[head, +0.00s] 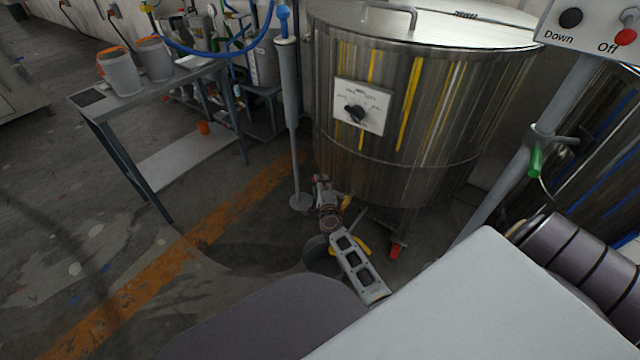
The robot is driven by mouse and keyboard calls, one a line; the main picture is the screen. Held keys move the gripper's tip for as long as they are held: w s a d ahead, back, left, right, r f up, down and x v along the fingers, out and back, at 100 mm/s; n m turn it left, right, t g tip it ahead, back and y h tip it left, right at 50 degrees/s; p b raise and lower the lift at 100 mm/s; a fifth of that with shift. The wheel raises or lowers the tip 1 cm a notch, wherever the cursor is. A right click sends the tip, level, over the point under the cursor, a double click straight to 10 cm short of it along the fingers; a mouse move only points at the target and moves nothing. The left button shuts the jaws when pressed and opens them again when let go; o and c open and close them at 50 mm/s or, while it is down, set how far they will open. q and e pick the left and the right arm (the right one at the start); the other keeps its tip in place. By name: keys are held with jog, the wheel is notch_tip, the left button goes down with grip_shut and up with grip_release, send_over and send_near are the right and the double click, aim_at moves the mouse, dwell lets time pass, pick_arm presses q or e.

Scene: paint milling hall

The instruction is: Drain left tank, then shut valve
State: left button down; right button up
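The left tank (440,110) is a large steel drum with yellow paint streaks and a lid, at the upper middle of the head view. A small outlet fitting with a valve (327,205) sticks out low at its front left, with a yellow part (347,202) beside it. My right gripper (345,250) seems to be the grey slotted part just below the fitting, close to a second yellow piece (362,248). Its fingertips are not clear, and contact with the valve cannot be told. My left gripper is not in view.
A grey bench (135,115) with orange-rimmed buckets (120,72) stands at left. A grey post (290,110) stands beside the tank. A control box (592,28) on a pole and a blue-streaked tank (610,125) are at right. The left floor is mostly clear.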

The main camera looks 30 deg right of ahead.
jog(key=shift+x, duration=1.05)
grip_shut()
